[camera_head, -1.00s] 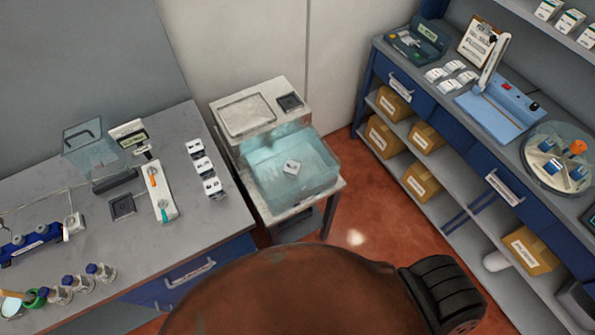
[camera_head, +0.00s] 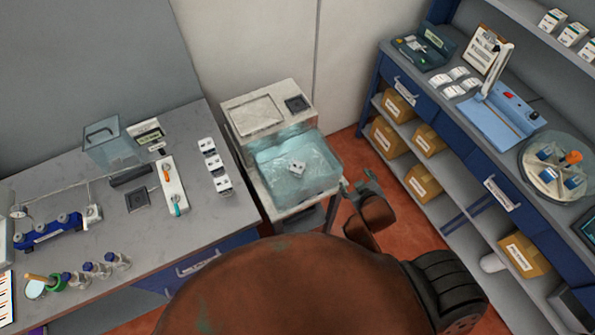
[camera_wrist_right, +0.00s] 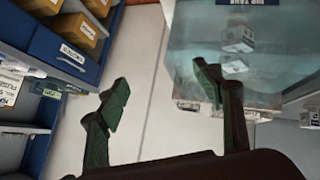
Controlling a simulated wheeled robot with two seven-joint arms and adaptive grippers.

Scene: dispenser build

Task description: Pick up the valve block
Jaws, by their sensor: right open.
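A small white block with dark marks (camera_head: 297,168), which looks like a valve block, lies in a clear, bluish tank (camera_head: 325,183) on the stand. Three similar white blocks (camera_head: 215,163) stand in a row on the left bench. My right gripper (camera_head: 366,182) is just right of the tank, open and empty. In the right wrist view its fingers (camera_wrist_right: 160,95) are wide apart with only wall and floor between them. That view also shows a white block (camera_wrist_right: 240,36) through the tank wall, right of the fingers. My left gripper is not in view.
The tank stands on a metal stand (camera_head: 255,113) between the left bench (camera_head: 110,225) and the blue shelf unit (camera_head: 440,110). The shelf top holds a blue sealer (camera_head: 500,118) and a round carousel (camera_head: 555,190).

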